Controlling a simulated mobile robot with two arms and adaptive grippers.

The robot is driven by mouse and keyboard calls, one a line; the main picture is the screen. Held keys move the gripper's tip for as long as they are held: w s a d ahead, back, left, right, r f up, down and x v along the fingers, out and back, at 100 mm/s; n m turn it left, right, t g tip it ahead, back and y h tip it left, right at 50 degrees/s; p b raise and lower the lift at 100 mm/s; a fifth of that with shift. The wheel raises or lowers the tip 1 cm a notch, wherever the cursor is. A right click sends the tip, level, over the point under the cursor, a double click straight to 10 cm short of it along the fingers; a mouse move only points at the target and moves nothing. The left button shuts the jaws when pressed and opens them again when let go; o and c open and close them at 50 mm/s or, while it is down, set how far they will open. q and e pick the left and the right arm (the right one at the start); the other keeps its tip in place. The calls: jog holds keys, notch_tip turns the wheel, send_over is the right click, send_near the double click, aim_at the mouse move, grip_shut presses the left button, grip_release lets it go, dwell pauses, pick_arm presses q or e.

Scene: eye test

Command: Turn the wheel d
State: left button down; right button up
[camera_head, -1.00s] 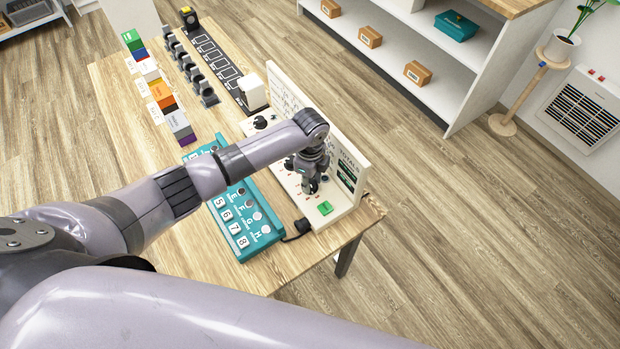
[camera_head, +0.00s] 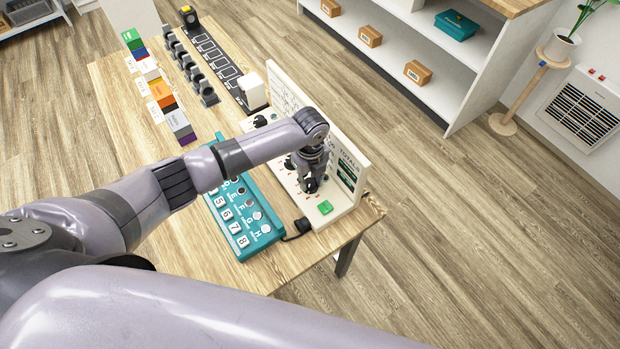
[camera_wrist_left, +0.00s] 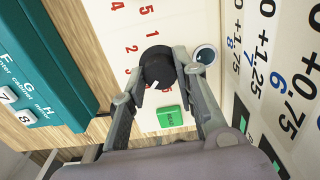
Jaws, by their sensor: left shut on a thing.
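A black round wheel (camera_wrist_left: 157,66) with a white pointer mark sits on a cream panel (camera_wrist_left: 110,22), with red numbers around it. In the left wrist view the pointer is toward the bottom of the picture. My left gripper (camera_wrist_left: 160,74) is shut on this wheel, one finger on each side. In the head view my left gripper (camera_head: 311,180) reaches down onto the panel and mostly hides the wheel. I cannot read a letter on it. My right gripper is not in view.
A green button (camera_wrist_left: 170,117) lies close by the fingers. An upright printed board (camera_head: 290,95) stands along the panel's back. A teal box with keys (camera_head: 243,222) lies beside the panel, under my left arm. Blocks (camera_head: 160,92) and black holders (camera_head: 196,75) stand farther along the table.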

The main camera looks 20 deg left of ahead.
aim_at(310, 182)
pick_arm(q)
jog(key=shift+w+r, duration=0.1)
jog(key=c, duration=1.2)
grip_release()
jog(key=shift+c, duration=0.2)
notch_tip(310, 182, up, 12)
